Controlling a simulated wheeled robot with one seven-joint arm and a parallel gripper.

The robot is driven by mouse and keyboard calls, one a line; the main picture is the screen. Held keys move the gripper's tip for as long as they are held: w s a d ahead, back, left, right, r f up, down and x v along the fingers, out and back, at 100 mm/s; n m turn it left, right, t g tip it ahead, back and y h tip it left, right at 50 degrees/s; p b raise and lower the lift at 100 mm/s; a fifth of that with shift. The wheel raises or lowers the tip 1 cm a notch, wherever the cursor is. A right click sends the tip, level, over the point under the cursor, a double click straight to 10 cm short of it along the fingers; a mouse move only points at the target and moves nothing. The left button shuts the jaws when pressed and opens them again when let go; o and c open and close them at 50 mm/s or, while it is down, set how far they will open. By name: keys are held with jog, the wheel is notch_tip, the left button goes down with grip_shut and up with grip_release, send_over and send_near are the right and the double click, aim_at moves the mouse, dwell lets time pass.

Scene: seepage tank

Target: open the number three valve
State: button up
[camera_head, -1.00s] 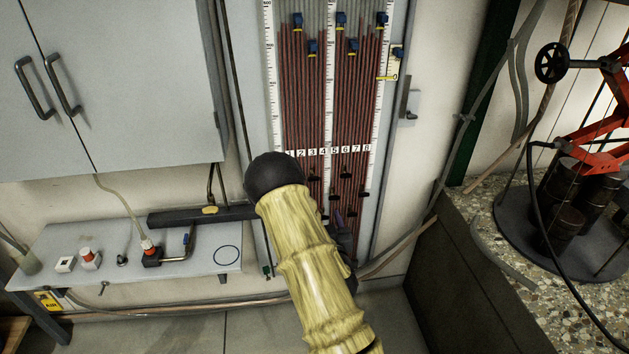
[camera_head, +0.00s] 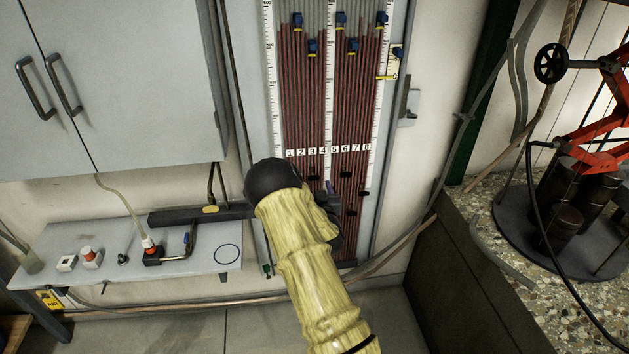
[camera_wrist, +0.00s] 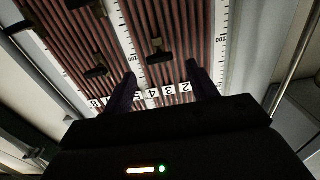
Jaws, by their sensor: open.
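The tube board (camera_head: 325,90) stands upright against the wall, with reddish tubes between white rulers and a row of number labels 1 to 8 (camera_head: 328,152). Small black valves sit below the labels; one (camera_head: 315,178) shows just left of my gripper (camera_head: 332,190), which is mostly hidden behind my arm. In the wrist view the labels look inverted. No contact is visible.
Other black valves (camera_wrist: 95,71) are to the left in the wrist view. Blue clips (camera_head: 340,19) sit higher on the board. A grey bench (camera_head: 110,250) and wall cabinet (camera_head: 110,80) are left; a stone-topped counter (camera_head: 480,215) with a red jack (camera_head: 605,110) is right.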

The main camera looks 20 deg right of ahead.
aim_at(314, 179)
jog(key=shift+x, duration=2.2)
jog(key=c, duration=1)
